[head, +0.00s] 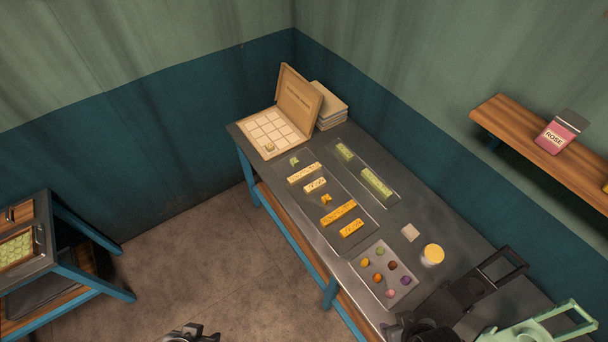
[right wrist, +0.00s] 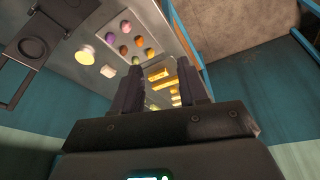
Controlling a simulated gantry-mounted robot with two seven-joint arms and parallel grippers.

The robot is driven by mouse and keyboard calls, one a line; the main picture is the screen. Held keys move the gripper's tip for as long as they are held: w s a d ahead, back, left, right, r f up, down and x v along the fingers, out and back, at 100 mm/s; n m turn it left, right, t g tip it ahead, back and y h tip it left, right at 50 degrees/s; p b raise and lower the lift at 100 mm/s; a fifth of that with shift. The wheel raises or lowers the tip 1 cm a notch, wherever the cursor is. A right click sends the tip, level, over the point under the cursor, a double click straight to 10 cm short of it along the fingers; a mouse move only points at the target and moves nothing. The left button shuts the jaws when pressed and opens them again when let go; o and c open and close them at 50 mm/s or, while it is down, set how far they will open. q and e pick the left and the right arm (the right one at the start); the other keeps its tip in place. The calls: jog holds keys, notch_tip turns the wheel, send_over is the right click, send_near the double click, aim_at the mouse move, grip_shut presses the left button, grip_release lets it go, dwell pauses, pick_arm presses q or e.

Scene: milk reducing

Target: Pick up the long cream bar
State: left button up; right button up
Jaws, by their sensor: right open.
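The long cream bar (head: 304,172) lies on a dark tray on the table, beside a shorter cream bar (head: 315,187). My right gripper (right wrist: 161,66) is open and empty in the right wrist view, with the tray and its bars seen beyond and between its fingers. The cream bars cannot be told apart clearly there. A dark gripper part at the bottom edge of the head view appears to be my left gripper (head: 189,335); it is cut off, over the floor and well away from the bar.
A long orange bar (head: 338,213) and a short orange bar (head: 352,228) share the tray. Green bars (head: 377,182) lie behind. A tray of coloured balls (head: 383,274), a yellow-topped jar (head: 433,254) and a black device (head: 480,283) stand nearer. An open box (head: 271,133) stands at the far end.

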jog(key=o, duration=0.5)
jog(key=shift+c, duration=0.2)
jog(key=shift+w, duration=0.1)
